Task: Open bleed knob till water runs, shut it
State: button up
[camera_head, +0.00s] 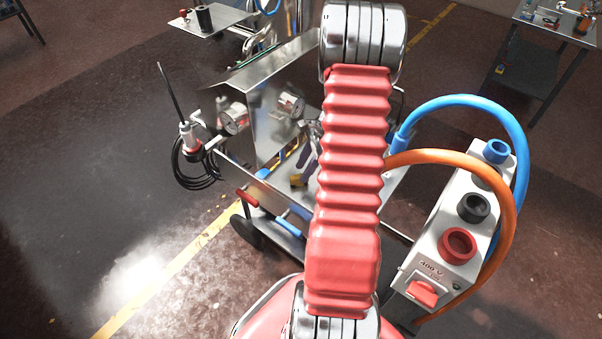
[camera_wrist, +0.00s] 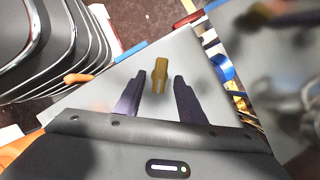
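My gripper (camera_wrist: 160,78) is open, its two dark purple fingers apart. A brass-yellow piece (camera_wrist: 160,72) stands between and slightly beyond the fingertips, with no clear contact on either finger; I cannot tell for certain that it is the bleed knob. In the head view my gripper (camera_head: 303,168) shows partly behind my red arm, low over the metal cart. A small yellow piece (camera_head: 298,180) is beside its fingers. No running water is visible in either view.
A white socket box (camera_head: 460,225) with blue and orange hoses stands right of my arm. Black coiled cable (camera_head: 197,168) hangs at the left.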

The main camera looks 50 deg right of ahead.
jog(key=shift+x, duration=1.25)
jog(key=shift+c, duration=0.2)
